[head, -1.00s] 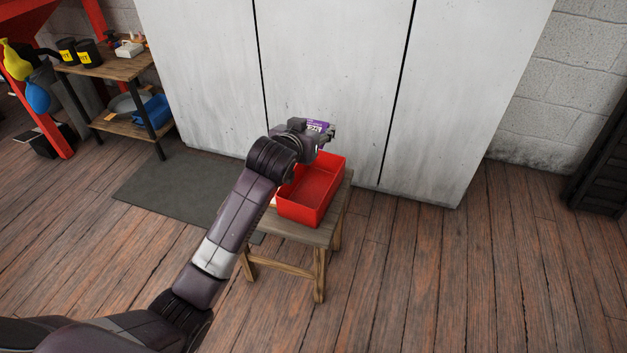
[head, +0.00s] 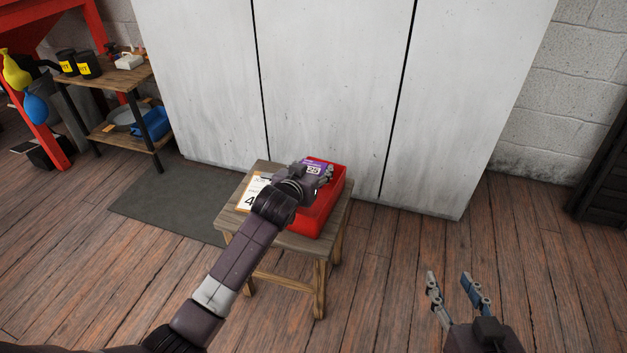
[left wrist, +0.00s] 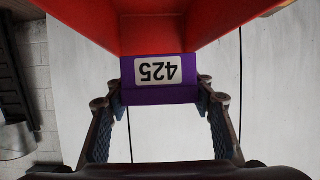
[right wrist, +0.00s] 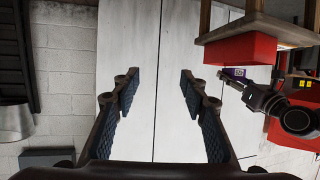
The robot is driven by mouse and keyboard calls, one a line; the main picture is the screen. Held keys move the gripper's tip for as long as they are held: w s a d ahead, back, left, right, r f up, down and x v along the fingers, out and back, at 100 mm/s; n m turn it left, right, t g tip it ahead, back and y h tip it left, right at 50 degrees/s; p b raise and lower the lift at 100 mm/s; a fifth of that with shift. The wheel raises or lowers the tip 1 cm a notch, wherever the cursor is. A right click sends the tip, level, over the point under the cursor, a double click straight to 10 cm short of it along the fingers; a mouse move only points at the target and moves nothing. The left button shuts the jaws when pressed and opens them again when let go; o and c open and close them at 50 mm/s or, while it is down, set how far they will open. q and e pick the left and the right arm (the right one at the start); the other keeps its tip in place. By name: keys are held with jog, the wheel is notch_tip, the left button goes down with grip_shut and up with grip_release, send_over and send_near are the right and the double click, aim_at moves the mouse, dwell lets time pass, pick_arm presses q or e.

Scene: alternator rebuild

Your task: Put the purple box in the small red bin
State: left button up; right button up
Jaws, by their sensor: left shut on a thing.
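The purple box (head: 313,167) is held in my left gripper (head: 320,176), over the far part of the small red bin (head: 316,215). In the left wrist view the box (left wrist: 160,95), with a white label reading 425, sits between the two fingers, close to the red bin wall (left wrist: 160,35). I cannot tell whether the box touches the bin. The bin stands on a small wooden stool. My right gripper (head: 458,290) is open and empty at the lower right, away from the stool; its spread fingers also show in the right wrist view (right wrist: 160,92).
The wooden stool (head: 296,243) also bears a paper sign (head: 250,194) left of the bin. Pale cabinet doors (head: 330,80) stand close behind. A shelf (head: 112,78) with cans and a blue tray is at the left. The floor to the right is clear.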

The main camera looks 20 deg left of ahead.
pick_arm(q)
notch_tip(320, 180, down, 3)
jog(key=shift+f+b, duration=0.2)
jog(key=shift+b, duration=0.45)
pick_arm(e)
notch_tip(320, 180, up, 7)
jog(key=w+a+t+y, duration=0.1)
jog(key=w+t, duration=0.1)
jog(key=t, duration=0.1)
jog(key=shift+a+f+t, duration=0.15)
jog(key=shift+a+t, duration=0.05)
jog(key=shift+t, duration=0.1)
pick_arm(q)
jog(key=shift+f, duration=0.15)
jog(key=shift+f, duration=0.5)
pick_arm(e)
jog(key=shift+w+r, duration=0.1)
jog(key=shift+r, duration=0.3)
pick_arm(q)
jog(key=o, duration=0.9)
